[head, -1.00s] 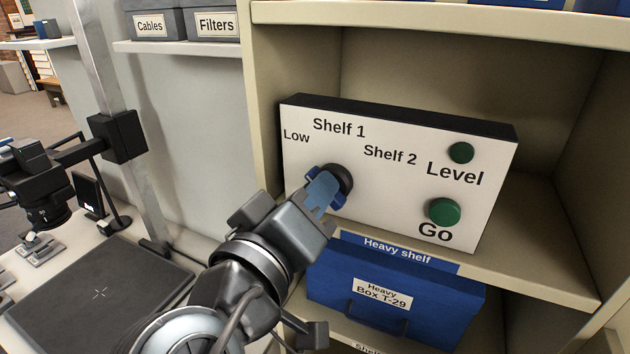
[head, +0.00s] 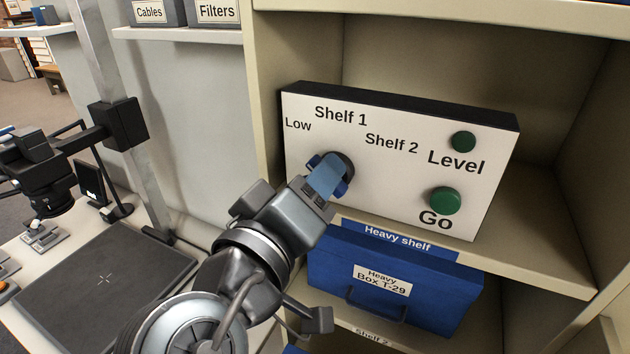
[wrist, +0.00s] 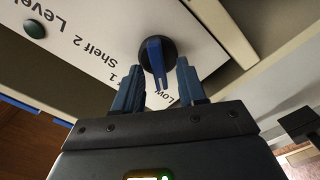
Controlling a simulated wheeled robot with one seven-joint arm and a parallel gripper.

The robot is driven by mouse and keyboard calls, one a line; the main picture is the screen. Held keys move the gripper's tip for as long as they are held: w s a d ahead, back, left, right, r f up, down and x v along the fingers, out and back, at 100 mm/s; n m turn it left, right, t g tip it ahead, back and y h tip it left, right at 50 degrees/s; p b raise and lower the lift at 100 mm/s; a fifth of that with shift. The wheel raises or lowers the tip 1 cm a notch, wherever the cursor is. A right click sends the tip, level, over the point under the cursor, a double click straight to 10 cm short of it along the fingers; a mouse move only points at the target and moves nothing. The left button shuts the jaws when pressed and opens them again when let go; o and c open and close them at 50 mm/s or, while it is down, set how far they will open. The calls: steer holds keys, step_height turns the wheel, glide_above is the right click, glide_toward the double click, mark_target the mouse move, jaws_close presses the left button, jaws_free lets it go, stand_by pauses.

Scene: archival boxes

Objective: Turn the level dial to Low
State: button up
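The level dial (head: 347,162) is a black round knob on the white control panel (head: 400,185), with the labels Low, Shelf 1 and Shelf 2 around its upper side. In the wrist view the dial (wrist: 173,48) shows a raised blue bar across it. My gripper (head: 329,173) is at the dial and hides most of it in the head view. In the wrist view my gripper (wrist: 159,78) is open, with one blue finger on each side of the bar and gaps visible between.
A green Go button (head: 445,200) and a smaller green round piece (head: 463,142) by the word Level are on the panel's right. A blue box labelled Heavy Box T-29 (head: 440,292) is on the shelf below. The cabinet's left upright (head: 268,110) stands close beside the panel.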

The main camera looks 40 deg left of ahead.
steer(key=b+v, duration=0.1)
steer(key=v, duration=0.6)
steer(key=shift+s+b, duration=0.35)
steer(key=shift+s, duration=0.05)
stand_by(0.4)
